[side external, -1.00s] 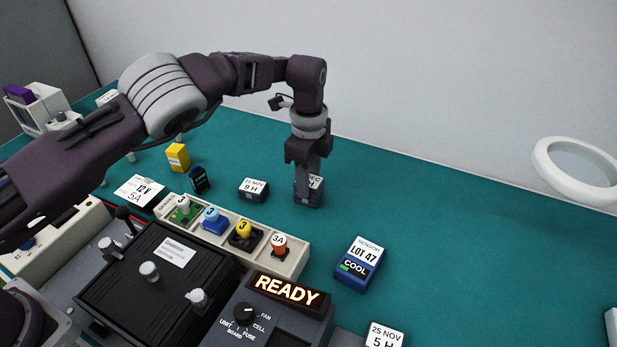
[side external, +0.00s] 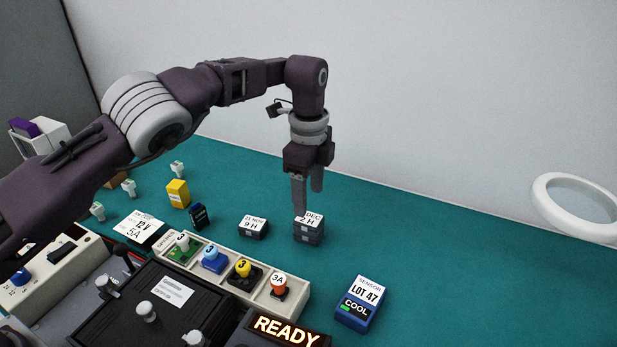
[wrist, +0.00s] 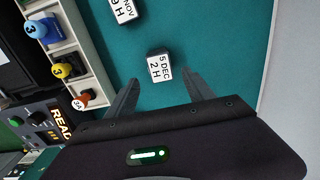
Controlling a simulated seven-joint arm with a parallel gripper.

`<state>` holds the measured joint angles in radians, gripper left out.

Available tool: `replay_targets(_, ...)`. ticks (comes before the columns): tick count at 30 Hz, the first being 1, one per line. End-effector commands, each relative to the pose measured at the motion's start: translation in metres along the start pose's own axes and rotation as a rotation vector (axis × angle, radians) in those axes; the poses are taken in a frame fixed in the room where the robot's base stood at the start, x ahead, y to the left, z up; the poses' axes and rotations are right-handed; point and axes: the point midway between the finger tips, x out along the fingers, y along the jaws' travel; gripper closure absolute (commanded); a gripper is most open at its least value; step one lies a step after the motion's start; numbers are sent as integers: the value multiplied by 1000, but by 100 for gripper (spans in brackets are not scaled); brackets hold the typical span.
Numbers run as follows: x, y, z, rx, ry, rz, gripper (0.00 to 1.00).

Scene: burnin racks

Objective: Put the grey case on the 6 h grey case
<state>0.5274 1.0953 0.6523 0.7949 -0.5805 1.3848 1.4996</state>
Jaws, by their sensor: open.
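A grey case labelled 5 DEC 2 H (side external: 309,221) sits on top of another dark grey case (side external: 307,239) on the teal mat, making a short two-high stack. The lower case's label is hidden under the upper one, so I cannot read its hours. My gripper (side external: 308,200) is open and empty, just above the stack, with one finger still close to the upper case in this view. In the wrist view the 2 H case (wrist: 160,66) lies a little beyond the open fingertips (wrist: 161,80), apart from them.
A grey 9 H case (side external: 254,227) lies left of the stack. The blue LOT 47 sensor box (side external: 360,303) is in front to the right. A tray (side external: 295,303) of coloured knobs and the READY unit (side external: 285,331) stand nearer. The mat right of the stack is clear.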

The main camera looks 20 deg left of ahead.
Motion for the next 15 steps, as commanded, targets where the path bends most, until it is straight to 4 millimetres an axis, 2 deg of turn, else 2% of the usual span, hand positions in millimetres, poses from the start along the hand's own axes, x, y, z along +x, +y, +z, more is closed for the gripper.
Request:
replay_targets(3,-29,-1,0,0,2,-4,39)
replay_targets(6,-44,-1,0,1,1,-3,39)
replay_targets(9,-52,0,0,0,0,-1,39)
replay_targets(15,-54,0,0,0,0,1,39)
